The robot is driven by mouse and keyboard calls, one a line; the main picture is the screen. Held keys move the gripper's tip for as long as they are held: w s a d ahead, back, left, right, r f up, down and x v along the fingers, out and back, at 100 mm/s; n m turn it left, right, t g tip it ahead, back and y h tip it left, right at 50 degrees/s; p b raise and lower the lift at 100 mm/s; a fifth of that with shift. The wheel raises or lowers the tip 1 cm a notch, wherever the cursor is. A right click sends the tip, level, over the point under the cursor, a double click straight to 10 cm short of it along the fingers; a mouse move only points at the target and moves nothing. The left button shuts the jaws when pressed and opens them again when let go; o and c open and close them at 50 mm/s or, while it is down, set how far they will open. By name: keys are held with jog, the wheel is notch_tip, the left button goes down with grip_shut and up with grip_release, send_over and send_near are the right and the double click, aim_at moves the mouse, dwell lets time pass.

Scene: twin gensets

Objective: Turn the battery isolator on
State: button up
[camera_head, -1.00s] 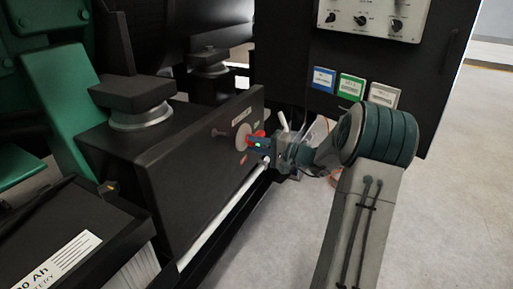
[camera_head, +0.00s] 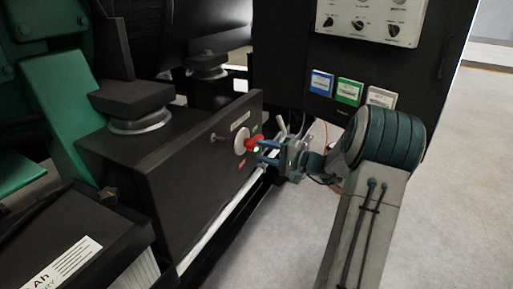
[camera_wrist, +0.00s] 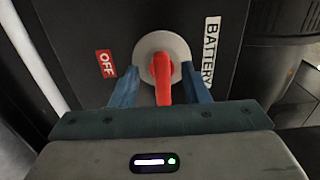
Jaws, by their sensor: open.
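The battery isolator has a red handle (camera_wrist: 163,80) on a round pale grey plate (camera_wrist: 150,45), on the black panel of a box. In the wrist view the red handle points down the picture, toward my gripper. A red OFF label (camera_wrist: 106,63) is to its left and a white BATTERY label (camera_wrist: 211,48) to its right. My gripper (camera_wrist: 164,88) is open, with one blue finger on each side of the handle and a gap visible on both sides. In the head view the red handle (camera_head: 253,144) shows just beyond my gripper (camera_head: 268,152).
A black cabinet with knobs (camera_head: 362,24) and blue, green and grey labelled plates (camera_head: 349,91) stands behind my arm. A battery (camera_head: 65,255) is at lower left. A pale rail (camera_head: 222,222) runs below the box. Open floor (camera_head: 455,190) lies to the right.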

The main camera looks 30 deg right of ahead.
jog(key=p+v, duration=0.2)
jog(key=v, duration=0.8)
jog(key=s+a+r+n+g+h+p, duration=0.1)
jog(key=s+a+r+n+g+p, duration=0.25)
jog(key=a+r+g+p, duration=0.55)
jog(key=s+a+r+n+g+h+p, duration=0.15)
jog(key=s+a+r+p, duration=0.4)
jog(key=a, duration=0.75)
jog(key=s+a+r+n+h+p, duration=0.2)
jog(key=s+r+h+p, duration=0.2)
jog(key=r+p, duration=0.6)
jog(key=s+a+r+n+h+p, duration=0.2)
jog(key=s+r+n+h+p, duration=0.1)
jog(key=s+r+p, duration=0.5)
notch_tip(320, 180, up, 2)
jog(key=shift+r+g+h+p, duration=0.1)
jog(key=shift+g+h+p, duration=0.35)
jog(key=shift+h+p, duration=0.4)
